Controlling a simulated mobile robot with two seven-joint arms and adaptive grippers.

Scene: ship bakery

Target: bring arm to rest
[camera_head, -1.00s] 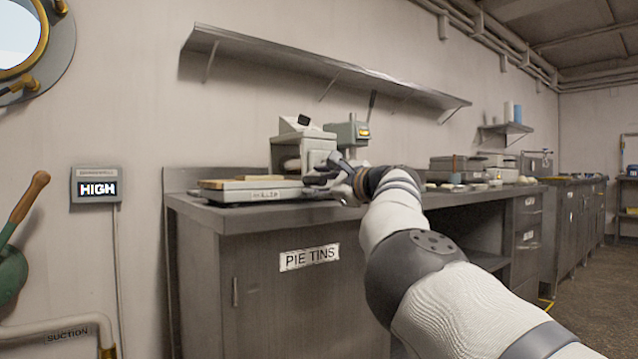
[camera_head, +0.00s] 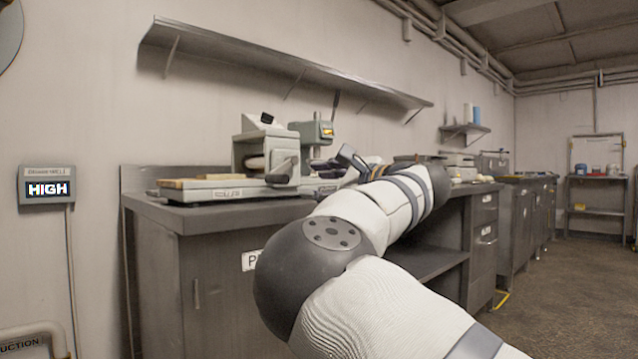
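My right arm comes in from the lower right and reaches toward the metal counter (camera_head: 215,218). My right gripper (camera_head: 347,160) is at the far end of the arm, at about counter-top height, to the right of the grey slicer-like machine (camera_head: 270,152). My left gripper is not in view.
A flat board-like device (camera_head: 225,188) lies on the counter's left end. A wall shelf (camera_head: 290,65) runs above. A wall box reading HIGH (camera_head: 47,186) hangs at left. Open floor (camera_head: 570,290) lies at right, with more cabinets (camera_head: 515,225) along the wall.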

